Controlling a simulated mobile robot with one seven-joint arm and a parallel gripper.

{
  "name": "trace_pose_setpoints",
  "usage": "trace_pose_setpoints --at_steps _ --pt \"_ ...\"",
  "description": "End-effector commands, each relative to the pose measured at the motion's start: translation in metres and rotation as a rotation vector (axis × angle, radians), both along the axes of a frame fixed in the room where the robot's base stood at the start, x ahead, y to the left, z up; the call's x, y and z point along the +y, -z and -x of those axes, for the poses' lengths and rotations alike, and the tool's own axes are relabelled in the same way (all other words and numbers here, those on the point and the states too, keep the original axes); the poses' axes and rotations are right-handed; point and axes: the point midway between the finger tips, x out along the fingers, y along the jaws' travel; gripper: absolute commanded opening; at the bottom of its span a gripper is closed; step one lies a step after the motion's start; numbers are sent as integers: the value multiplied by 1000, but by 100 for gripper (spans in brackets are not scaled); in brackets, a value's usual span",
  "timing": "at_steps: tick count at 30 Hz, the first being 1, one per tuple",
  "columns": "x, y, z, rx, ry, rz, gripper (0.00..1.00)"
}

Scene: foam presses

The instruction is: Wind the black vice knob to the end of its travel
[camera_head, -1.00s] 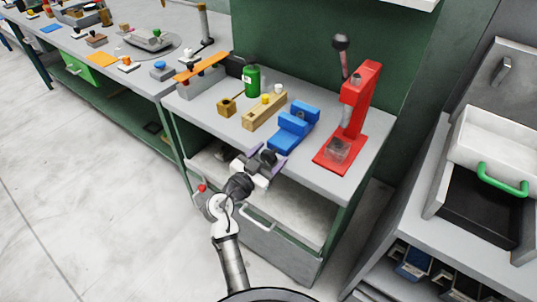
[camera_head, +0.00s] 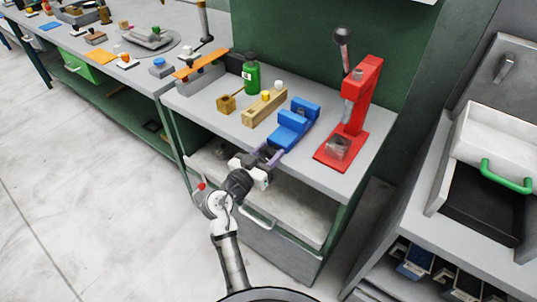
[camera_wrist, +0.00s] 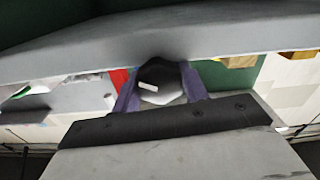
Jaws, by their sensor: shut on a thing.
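The blue vice (camera_head: 294,125) stands on the grey bench top with its screw end toward the front edge. The black vice knob (camera_wrist: 161,82) shows in the wrist view as a dark faceted knob with a small pale mark. My gripper (camera_head: 269,154) is at the front end of the vice, over the bench's front edge. Its two purple fingers are shut on the knob, one on each side, also in the wrist view (camera_wrist: 160,90). In the head view the knob is mostly hidden between the fingers.
A red press (camera_head: 350,115) with a ball-ended lever stands right of the vice. A wooden block (camera_head: 264,109) with knobs and a green bottle (camera_head: 252,77) stand to its left. The floor at left is clear.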

Motion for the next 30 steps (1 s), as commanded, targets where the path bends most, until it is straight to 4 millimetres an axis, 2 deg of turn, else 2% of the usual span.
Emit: trace_pose_setpoints --at_steps 10,11,15,25,30 --pt "0 0 0 11 0 15 21" --pt "0 0 0 11 0 15 48" --pt "0 0 0 11 0 15 65" --pt "2 1 3 10 -1 14 65" --pt "16 4 21 9 -4 15 65"
